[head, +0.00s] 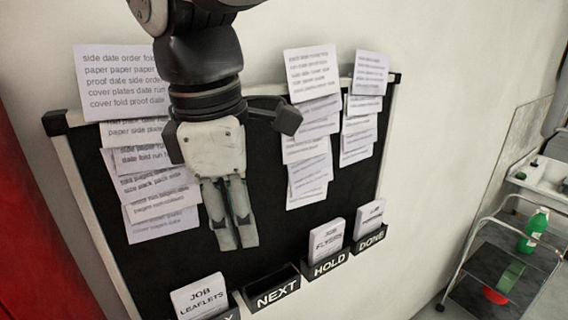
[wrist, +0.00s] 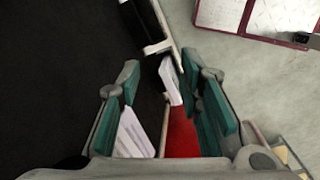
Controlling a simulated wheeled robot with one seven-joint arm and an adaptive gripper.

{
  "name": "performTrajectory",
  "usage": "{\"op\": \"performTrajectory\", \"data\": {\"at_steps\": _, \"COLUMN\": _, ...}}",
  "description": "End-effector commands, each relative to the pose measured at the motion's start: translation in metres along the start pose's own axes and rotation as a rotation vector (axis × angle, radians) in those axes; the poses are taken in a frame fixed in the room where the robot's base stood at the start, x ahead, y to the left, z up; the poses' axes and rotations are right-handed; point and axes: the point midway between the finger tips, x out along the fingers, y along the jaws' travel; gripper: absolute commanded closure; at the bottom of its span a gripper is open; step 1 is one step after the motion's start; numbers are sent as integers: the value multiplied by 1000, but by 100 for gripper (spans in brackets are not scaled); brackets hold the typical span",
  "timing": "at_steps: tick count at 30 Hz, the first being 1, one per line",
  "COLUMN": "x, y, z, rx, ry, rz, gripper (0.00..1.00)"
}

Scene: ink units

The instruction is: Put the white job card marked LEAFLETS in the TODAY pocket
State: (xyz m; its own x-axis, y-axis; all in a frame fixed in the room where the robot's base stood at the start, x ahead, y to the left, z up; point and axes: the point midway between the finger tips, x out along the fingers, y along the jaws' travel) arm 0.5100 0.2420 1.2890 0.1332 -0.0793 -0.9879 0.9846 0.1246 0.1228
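The white job card marked LEAFLETS (head: 200,297) stands upright at the lower left of the black board in the head view. Its lower part is hidden by the leftmost pocket (head: 233,316), whose label shows only a final Y; the rest is cut off by the picture edge. My gripper (head: 234,243) hangs in front of the board, above and right of this card, apart from it. In the wrist view its two teal-padded fingers (wrist: 163,95) stand apart with no card gripped between them. White pieces show beyond the fingers there; I cannot tell which they are.
The NEXT pocket (head: 277,292) looks empty. The HOLD pocket (head: 329,266) holds a FLYERS card (head: 327,239), and the DONE pocket (head: 371,241) holds another card (head: 368,218). Paper sheets (head: 308,72) hang on the board. A trolley with a green bottle (head: 533,230) stands at right.

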Motion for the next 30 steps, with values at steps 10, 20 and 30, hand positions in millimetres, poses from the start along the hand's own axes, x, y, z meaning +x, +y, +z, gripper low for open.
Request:
{"op": "performTrajectory", "data": {"at_steps": 10, "x": 32, "y": -49, "z": 175, "rx": 1106, "ry": 154, "rz": 155, "gripper": 67}}
{"op": "performTrajectory", "data": {"at_steps": 20, "x": 63, "y": -96, "z": 227, "rx": 1667, "ry": 302, "rz": 222, "gripper": 67}}
{"op": "performTrajectory", "data": {"at_steps": 30, "x": 64, "y": -98, "z": 229, "rx": 1693, "ry": 310, "rz": 225, "gripper": 67}}
